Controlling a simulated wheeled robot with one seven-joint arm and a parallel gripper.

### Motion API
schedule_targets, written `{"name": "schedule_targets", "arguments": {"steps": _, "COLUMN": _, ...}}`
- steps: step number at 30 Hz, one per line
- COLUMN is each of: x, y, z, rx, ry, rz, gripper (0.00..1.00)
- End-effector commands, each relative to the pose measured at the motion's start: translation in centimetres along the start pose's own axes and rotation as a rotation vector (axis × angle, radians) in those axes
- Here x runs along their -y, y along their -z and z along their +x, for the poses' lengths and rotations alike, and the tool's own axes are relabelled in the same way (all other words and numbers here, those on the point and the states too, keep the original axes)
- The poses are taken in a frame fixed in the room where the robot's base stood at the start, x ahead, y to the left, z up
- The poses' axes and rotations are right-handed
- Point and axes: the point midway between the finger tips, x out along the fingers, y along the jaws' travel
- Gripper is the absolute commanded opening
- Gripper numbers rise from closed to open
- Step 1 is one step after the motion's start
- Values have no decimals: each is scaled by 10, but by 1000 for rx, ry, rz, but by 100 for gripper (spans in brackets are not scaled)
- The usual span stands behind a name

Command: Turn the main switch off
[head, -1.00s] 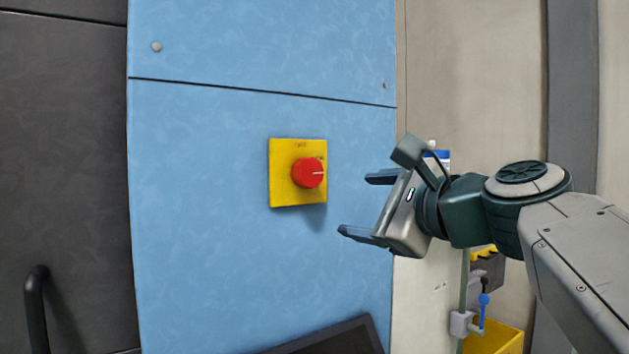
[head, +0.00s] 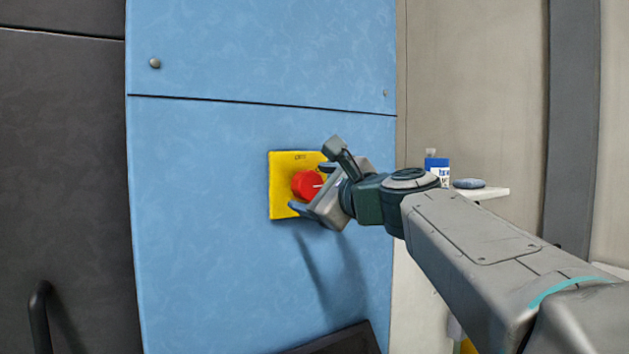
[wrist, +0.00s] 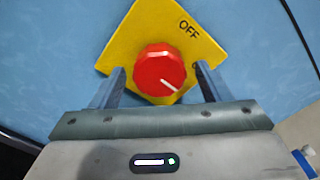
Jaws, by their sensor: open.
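The main switch is a round red knob (head: 306,185) on a square yellow plate (head: 282,168), fixed to a blue panel. In the wrist view the red knob (wrist: 160,70) has a white pointer line aimed to the lower right, and the yellow plate (wrist: 140,30) bears the word OFF at its upper right. My gripper (head: 309,188) is open at the plate. In the wrist view my gripper (wrist: 160,85) has one finger on each side of the knob, with gaps visible. I cannot tell whether the fingertips touch the plate.
The blue panel (head: 210,220) is flat and clear around the switch. A dark door with a black handle (head: 39,318) is at the left. A dark screen edge (head: 340,341) is below. A small shelf (head: 490,193) with a blue-and-white container (head: 437,170) is at the right.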

Motion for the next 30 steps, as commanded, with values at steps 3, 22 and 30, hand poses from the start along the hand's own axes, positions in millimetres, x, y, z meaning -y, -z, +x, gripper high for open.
{"name": "schedule_targets", "arguments": {"steps": 3, "x": 0, "y": -1, "z": 5, "rx": 1, "ry": -1, "rz": -1, "gripper": 70}}
{"name": "schedule_targets", "arguments": {"steps": 22, "x": -1, "y": 0, "z": 6, "rx": 1, "ry": -1, "rz": -5, "gripper": 26}}
{"name": "schedule_targets", "arguments": {"steps": 30, "x": -2, "y": 2, "z": 6, "rx": 1, "ry": -1, "rz": -84, "gripper": 26}}
